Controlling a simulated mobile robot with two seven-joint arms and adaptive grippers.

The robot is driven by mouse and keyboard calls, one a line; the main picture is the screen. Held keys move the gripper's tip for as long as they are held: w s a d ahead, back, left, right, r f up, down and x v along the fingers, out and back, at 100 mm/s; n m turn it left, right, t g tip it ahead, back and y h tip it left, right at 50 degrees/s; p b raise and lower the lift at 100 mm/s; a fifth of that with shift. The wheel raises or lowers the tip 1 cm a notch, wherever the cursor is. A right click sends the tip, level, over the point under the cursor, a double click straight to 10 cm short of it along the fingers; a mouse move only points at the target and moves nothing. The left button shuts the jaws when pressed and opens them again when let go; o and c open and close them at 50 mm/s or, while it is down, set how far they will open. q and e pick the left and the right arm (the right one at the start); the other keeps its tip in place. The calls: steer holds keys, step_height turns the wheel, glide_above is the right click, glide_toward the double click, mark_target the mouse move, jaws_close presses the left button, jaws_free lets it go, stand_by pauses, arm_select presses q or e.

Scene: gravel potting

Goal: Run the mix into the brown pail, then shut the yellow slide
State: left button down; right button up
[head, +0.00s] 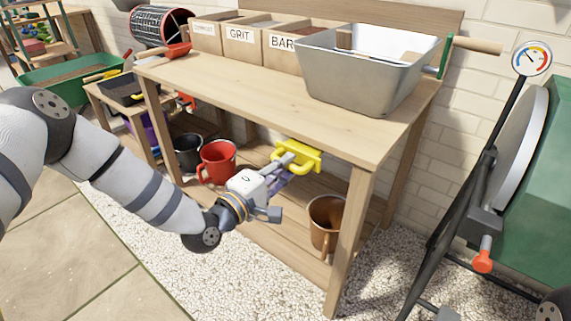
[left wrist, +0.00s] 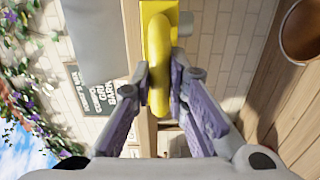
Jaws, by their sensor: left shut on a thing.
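The yellow slide (head: 301,153) is mounted under the front of the bench top, with a loop handle facing out. My left gripper (head: 286,163) is shut on that handle. In the left wrist view the yellow handle (left wrist: 159,50) stands between the two fingers (left wrist: 160,92). The brown pail (head: 325,222) stands upright on the lower shelf, right of the slide and near the right front leg. Its open rim also shows in the left wrist view (left wrist: 303,35). No mix is seen falling, and the pail's bottom is hidden. My right gripper is out of view.
A metal tub (head: 365,75) sits on the wooden bench (head: 240,90), beside bins labelled GRIT (head: 240,38) and BAR. A red pail (head: 218,160) and a black pail (head: 188,150) stand left on the lower shelf. A green drum machine (head: 530,180) stands at right.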

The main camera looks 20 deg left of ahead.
arm_select(q)
steer(key=shift+p+v, duration=0.3)
steer(key=shift+v, duration=0.55)
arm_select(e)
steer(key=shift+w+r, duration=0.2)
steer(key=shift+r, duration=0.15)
arm_select(q)
steer(key=shift+p+v, duration=0.35)
steer(key=shift+v, duration=0.55)
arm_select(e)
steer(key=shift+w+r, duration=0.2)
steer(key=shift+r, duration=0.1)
arm_select(q)
steer(key=shift+s+a, duration=0.15)
steer(key=shift+s, duration=0.35)
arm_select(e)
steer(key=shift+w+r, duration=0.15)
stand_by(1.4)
